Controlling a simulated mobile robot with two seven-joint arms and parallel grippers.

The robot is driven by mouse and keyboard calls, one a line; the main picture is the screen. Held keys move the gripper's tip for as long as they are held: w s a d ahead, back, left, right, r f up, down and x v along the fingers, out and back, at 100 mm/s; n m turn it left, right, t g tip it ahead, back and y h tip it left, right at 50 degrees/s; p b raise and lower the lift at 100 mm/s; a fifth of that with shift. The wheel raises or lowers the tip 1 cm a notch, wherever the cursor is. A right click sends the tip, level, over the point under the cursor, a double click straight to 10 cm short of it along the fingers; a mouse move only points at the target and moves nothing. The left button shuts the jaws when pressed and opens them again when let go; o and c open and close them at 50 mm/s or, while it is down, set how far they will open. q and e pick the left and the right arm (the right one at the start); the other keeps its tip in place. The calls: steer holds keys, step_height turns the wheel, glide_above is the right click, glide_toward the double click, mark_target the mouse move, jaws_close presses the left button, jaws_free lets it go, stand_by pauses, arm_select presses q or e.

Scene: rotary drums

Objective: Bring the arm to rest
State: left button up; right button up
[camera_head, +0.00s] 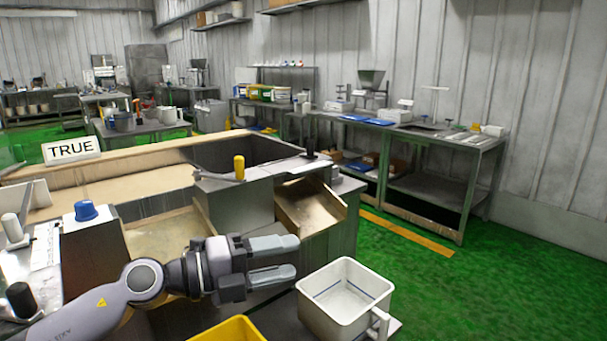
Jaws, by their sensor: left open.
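My left arm (82,311) comes in from the lower left and reaches to the right, low over the front of the work station. My left gripper (297,256) is open and empty, its two fingers pointing right with a gap between them. It is to the upper left of a white square container with a handle (343,318) and in front of a metal chute (311,206). I cannot tell whether it touches anything. My right gripper is not in view.
A yellow bin (232,331) is at the bottom edge, below the gripper. The station has a yellow-handled lever (239,168), a blue knob (86,210) and a TRUE sign (71,150). Metal benches (447,150) line the back wall. Green floor (500,285) is clear at right.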

arm_select(q)
steer(key=s+a+f+n+t+y, duration=0.2)
steer(key=a+f+n+t+y, duration=0.4)
steer(key=n, duration=0.7)
steer(key=s+a+f+n+t+y, duration=0.2)
steer(key=a+f+n+t+y, duration=0.15)
steer(key=a+n+y, duration=0.7)
steer(key=s+a+f+n+g, duration=0.1)
steer(key=s+f+n+g, duration=0.4)
steer(key=s+f, duration=0.6)
steer(key=s+a+f+n+g, duration=0.25)
steer(key=s+f+g, duration=0.45)
steer(key=s, duration=0.7)
steer(key=w+d+f+t+h+p, duration=0.2)
steer(key=w+d+f+t, duration=0.1)
steer(key=w+f+t, duration=0.3)
steer(key=shift+d+p, duration=0.25)
steer(key=shift+p, duration=0.05)
